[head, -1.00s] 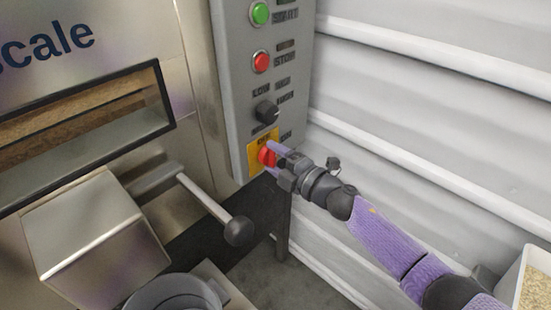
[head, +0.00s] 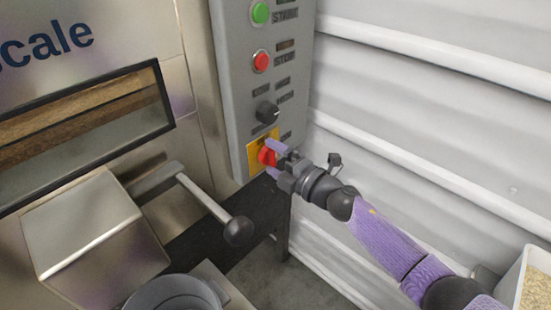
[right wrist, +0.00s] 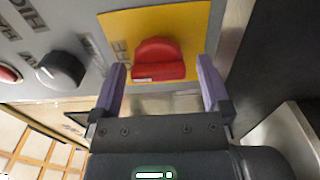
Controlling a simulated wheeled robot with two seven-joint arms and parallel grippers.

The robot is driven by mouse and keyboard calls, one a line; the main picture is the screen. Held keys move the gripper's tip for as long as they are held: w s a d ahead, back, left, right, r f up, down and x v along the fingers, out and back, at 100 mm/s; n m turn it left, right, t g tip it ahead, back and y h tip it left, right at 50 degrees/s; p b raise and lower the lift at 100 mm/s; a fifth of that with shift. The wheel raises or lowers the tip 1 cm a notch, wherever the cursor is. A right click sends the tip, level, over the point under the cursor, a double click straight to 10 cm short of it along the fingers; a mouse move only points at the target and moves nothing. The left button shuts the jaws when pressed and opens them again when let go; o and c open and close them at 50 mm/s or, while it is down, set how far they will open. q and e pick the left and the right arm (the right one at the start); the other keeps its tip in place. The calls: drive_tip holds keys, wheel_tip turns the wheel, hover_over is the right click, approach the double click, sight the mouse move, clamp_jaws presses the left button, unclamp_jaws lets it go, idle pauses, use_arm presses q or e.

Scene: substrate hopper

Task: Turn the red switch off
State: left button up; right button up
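The red switch (head: 266,157) is a rotary knob on a yellow plate (head: 252,160) at the bottom of the grey control panel. In the right wrist view the red switch (right wrist: 158,60) shows close up, on the yellow plate (right wrist: 120,24). My right gripper (head: 269,157) is at the switch, one finger above it and one below in the head view. In the right wrist view the fingers of my right gripper (right wrist: 161,66) stand apart on either side of the knob, with a small gap at each side. My left gripper is not in view.
Above the switch on the panel are a black knob (head: 266,112), a red button (head: 260,61) and a green button (head: 260,13). A lever with a black ball end (head: 238,231) juts out at lower left. A white corrugated wall (head: 430,120) stands to the right.

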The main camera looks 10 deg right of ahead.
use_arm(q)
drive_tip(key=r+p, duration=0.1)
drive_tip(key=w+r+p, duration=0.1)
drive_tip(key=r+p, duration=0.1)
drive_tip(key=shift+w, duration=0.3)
use_arm(e)
drive_tip(key=v, duration=1)
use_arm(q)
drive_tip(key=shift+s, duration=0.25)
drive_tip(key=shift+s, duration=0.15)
